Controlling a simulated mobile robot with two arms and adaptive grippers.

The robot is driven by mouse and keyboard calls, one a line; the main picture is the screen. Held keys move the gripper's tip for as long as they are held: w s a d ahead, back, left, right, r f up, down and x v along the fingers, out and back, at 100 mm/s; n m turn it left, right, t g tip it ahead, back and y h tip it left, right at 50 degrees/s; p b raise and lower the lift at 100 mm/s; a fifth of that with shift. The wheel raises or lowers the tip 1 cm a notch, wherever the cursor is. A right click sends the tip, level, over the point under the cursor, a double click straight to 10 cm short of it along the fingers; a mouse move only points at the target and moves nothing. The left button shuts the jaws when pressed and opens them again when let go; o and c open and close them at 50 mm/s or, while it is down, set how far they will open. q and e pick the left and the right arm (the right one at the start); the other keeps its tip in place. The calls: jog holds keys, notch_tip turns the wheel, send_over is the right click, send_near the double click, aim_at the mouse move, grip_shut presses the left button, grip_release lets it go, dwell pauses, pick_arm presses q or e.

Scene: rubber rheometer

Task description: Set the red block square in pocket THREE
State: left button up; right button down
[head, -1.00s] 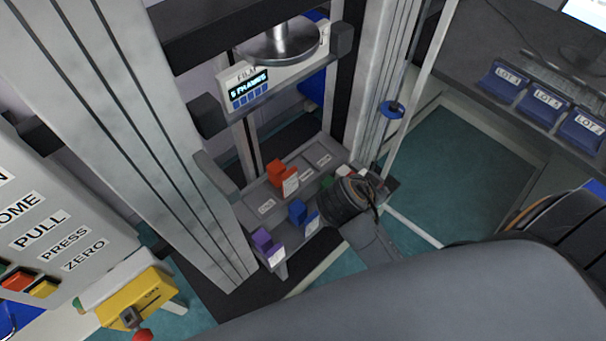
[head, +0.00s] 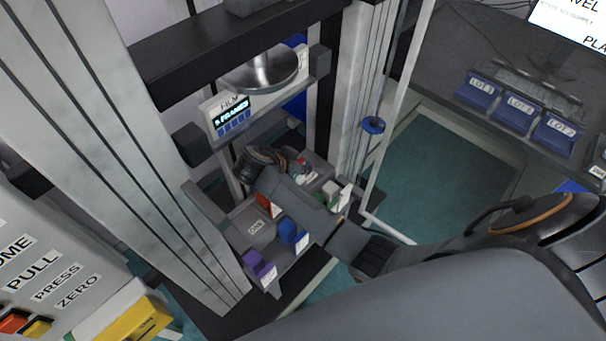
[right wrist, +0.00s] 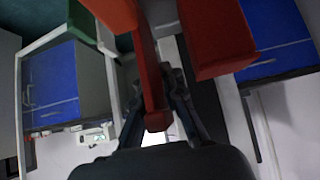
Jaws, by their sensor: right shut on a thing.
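The red block (head: 264,204) shows in the head view as a red patch with a white label, low between the columns over the grey pocket tray (head: 236,236). My right arm hides most of it. My right gripper (head: 260,163) is over the tray, its fingertips hidden in the head view. In the right wrist view its fingers (right wrist: 157,115) are closed on both sides of a narrow red upright part (right wrist: 152,85). A wider red part (right wrist: 215,38) shows beside it. I cannot tell whether the block touches the tray, nor read pocket THREE. My left gripper is not in view.
A blue block (head: 289,231) and a purple block (head: 259,266) stand at the tray's front edge; a green block (head: 329,188) is at its right. Metal columns (head: 357,100) flank the tray, and a round platen (head: 262,72) hangs above.

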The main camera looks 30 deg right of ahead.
aim_at(304, 176)
notch_tip(304, 176, down, 4)
jog(key=shift+r, duration=0.1)
jog(key=shift+w+f, duration=0.2)
jog(key=shift+f, duration=0.4)
jog(key=shift+f, duration=0.15)
jog(key=c, duration=1.4)
grip_release()
jog(key=v, duration=0.7)
jog(key=shift+s+a+r, duration=0.1)
jog(key=shift+a+r, duration=0.05)
jog(key=shift+r, duration=0.2)
